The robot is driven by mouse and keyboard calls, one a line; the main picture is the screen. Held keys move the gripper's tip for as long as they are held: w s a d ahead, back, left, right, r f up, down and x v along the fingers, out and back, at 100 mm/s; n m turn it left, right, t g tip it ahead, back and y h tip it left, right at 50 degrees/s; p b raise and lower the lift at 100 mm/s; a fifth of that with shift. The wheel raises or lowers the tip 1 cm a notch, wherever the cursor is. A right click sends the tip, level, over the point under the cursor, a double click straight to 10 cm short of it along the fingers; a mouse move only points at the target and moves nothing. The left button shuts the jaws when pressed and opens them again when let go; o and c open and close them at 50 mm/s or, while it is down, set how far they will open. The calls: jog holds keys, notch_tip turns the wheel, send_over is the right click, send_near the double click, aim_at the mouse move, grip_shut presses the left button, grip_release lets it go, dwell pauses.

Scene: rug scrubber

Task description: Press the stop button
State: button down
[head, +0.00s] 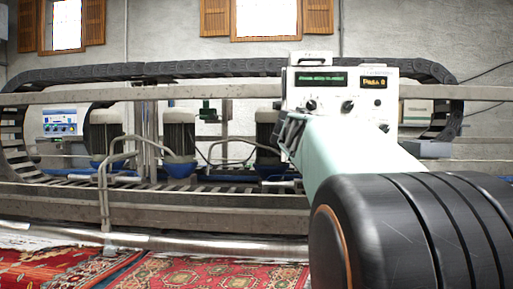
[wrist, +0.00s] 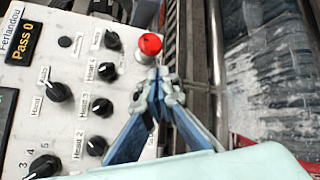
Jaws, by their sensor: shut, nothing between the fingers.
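The red stop button (wrist: 150,44) with a silver collar is on the edge of the white control panel (wrist: 75,75) in the wrist view. My gripper (wrist: 158,78) is shut and empty. Its fingertips are just below the button in the picture and overlap the lower part of its collar. I cannot tell whether they touch it. In the head view the control box (head: 305,98) stands at the right of the machine, partly behind my arm. The button cannot be made out there.
Several black knobs (wrist: 103,107) sit left of my gripper, beside a "Pass 0" display (wrist: 23,41). Metal rails run right of the panel. In the head view, a long metal frame (head: 240,199) spans the room, with brushes behind it and red rugs (head: 215,272) in front.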

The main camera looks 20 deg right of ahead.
jog(key=w+d+p, duration=0.3)
jog(key=w, duration=0.3)
jog(key=shift+d, duration=0.15)
dwell(1.3)
jog(key=shift+w+d+p, duration=0.2)
jog(key=shift+w+p, duration=0.1)
